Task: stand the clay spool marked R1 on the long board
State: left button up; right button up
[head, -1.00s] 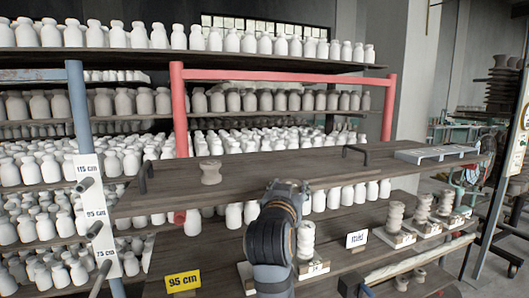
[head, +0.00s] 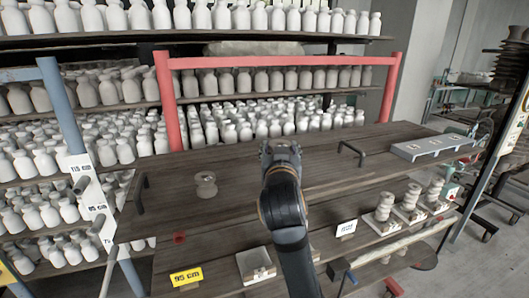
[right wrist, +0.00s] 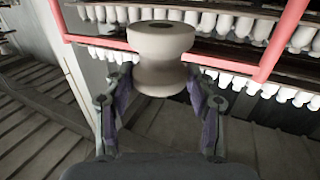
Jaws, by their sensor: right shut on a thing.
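My right gripper (head: 281,148) is over the long board (head: 240,180), seen from behind in the head view. In the right wrist view, its fingers (right wrist: 160,108) are shut on a pale grey clay spool (right wrist: 160,62) with a wide round top and narrow waist. The spool looks upright; no mark is readable on it. The gripper hides it in the head view, so I cannot tell whether it touches the board. My left gripper is out of view.
Black handles rise from the board at left (head: 139,192) and right (head: 352,152). A grey tray (head: 410,151) lies at its right end. A red frame (head: 163,105) and racks of bottles are behind.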

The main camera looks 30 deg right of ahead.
jog(key=w+f, duration=0.2)
jog(key=w+f+p, duration=0.1)
jog(key=w+f, duration=0.1)
jog(key=w, duration=0.1)
jog(key=w+d+f+p, duration=0.1)
jog(key=w+f, duration=0.1)
jog(key=w, duration=0.1)
jog(key=shift+w+f, duration=0.15)
jog(key=shift+f, duration=0.15)
jog(key=shift+w+d+f, duration=0.1)
jog(key=shift+f, duration=0.15)
jog(key=shift+w+f, duration=0.15)
jog(key=shift+f, duration=0.15)
notch_tip(320, 180, down, 2)
jog(key=shift+f+p, duration=0.2)
jog(key=shift+p, duration=0.95)
jog(key=shift+f, duration=0.25)
jog(key=shift+f, duration=0.1)
jog(key=o, duration=0.9)
jog(key=shift+f+b, duration=0.15)
jog(key=shift+b, duration=0.2)
jog(key=o, duration=0.5)
jog(key=shift+c, duration=0.2)
